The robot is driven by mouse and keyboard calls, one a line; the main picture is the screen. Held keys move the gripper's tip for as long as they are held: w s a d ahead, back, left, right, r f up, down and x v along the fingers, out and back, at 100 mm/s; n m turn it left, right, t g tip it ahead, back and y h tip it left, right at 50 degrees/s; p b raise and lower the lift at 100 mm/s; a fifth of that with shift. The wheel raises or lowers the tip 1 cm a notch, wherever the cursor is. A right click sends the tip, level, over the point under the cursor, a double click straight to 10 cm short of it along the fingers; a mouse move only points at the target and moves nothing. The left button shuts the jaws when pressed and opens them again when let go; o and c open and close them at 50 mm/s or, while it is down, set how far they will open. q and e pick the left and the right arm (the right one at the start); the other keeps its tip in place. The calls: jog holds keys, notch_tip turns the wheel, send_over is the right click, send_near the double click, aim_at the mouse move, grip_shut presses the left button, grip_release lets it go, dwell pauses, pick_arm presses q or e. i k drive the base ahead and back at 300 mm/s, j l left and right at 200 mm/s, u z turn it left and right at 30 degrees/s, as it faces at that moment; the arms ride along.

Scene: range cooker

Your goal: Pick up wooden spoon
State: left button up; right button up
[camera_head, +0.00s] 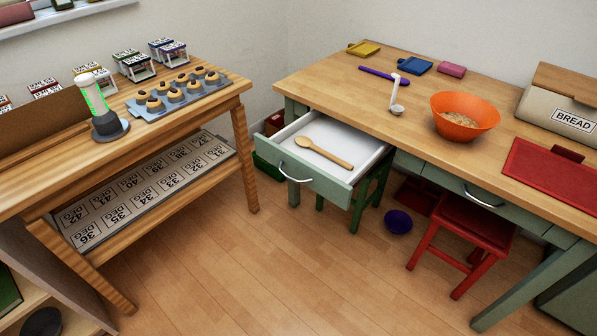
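The wooden spoon (325,154) lies in the open drawer (325,180) of the wooden-topped table. Its round bowl end points to the upper left and its handle runs to the lower right, close to the drawer's front. The drawer is pulled out, has a white inside and a pale green front with a metal handle. The spoon is fully visible and nothing else shows in the drawer. Neither of my grippers shows in the head view.
On the table (345,100) stand an orange bowl (465,116), a white ladle (397,95), a purple utensil (384,75) and a bread box (562,112). A red stool (465,232) is below. A second table (215,103) is at left. The wooden floor (270,270) between is clear.

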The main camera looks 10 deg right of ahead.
aim_at(303, 141)
jog(key=z, duration=1.4)
jog(key=i+l+u, duration=0.2)
jog(key=i+u, duration=0.25)
